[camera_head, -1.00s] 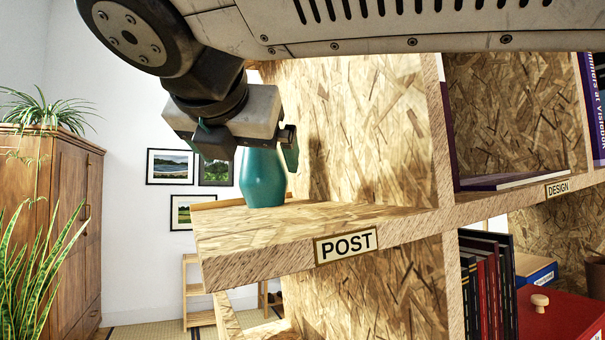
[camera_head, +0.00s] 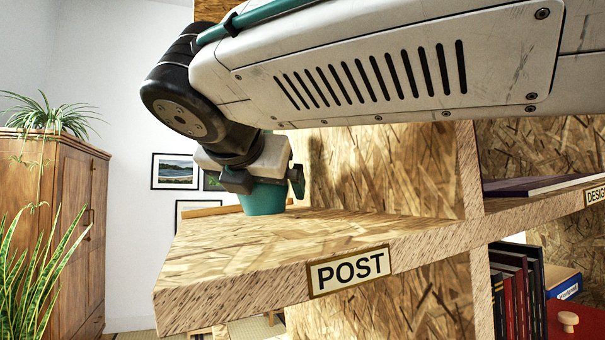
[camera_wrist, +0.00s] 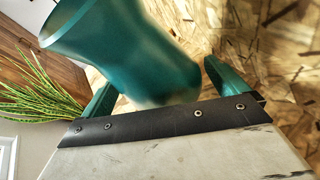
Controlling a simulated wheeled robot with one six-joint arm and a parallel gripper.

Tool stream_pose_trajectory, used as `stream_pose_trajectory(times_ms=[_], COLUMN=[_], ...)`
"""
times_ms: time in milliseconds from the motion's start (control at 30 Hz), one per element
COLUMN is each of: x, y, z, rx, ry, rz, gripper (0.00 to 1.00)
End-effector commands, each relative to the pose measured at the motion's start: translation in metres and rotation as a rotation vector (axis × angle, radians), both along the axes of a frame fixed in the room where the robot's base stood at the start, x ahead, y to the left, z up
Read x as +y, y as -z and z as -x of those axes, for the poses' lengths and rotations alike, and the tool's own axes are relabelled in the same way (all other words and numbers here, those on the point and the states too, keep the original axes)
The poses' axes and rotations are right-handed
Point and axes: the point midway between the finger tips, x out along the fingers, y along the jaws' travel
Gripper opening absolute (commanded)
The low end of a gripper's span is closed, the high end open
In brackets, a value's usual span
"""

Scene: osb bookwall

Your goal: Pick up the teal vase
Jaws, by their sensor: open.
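The teal vase (camera_head: 263,199) stands upright on the OSB shelf (camera_head: 250,240) marked POST, near its left end. Its upper part is hidden behind my gripper (camera_head: 268,185) in the head view. My gripper is open, with its fingers low on either side of the vase. In the wrist view the vase (camera_wrist: 130,50) lies between the two teal fingertips of my gripper (camera_wrist: 160,85). A gap shows between the vase and the right finger; I cannot tell if the left finger touches it.
The OSB back panel (camera_head: 380,175) rises behind the vase. An upright divider (camera_head: 470,170) stands to the right, with a flat book (camera_head: 540,185) beyond it. A wooden cabinet (camera_head: 75,220) and plants are at the left. The shelf's front part is bare.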

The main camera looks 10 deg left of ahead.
Motion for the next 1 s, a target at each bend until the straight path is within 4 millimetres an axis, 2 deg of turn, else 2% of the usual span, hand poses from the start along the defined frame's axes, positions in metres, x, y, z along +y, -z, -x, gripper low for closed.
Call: stream_pose_trajectory(times_ms=[100,300,333,667,833,967,1000], x=[-0.001,-0.002,-0.002,-0.002,-0.002,-0.002,-0.004], y=[0.0,0.0,0.0,-0.004,-0.017,-0.036,-0.039], z=[0.0,-0.001,-0.001,-0.001,-0.001,-0.001,0.005], rx=[0.0,0.0,0.0,-0.001,0.0,-0.002,-0.002], ry=[0.001,0.002,0.003,0.004,0.004,0.005,0.002], rz=[-0.001,0.0,0.0,-0.002,-0.003,-0.005,-0.004], gripper=[0.98,0.43,0.38,0.38,0.38,0.38,0.38])
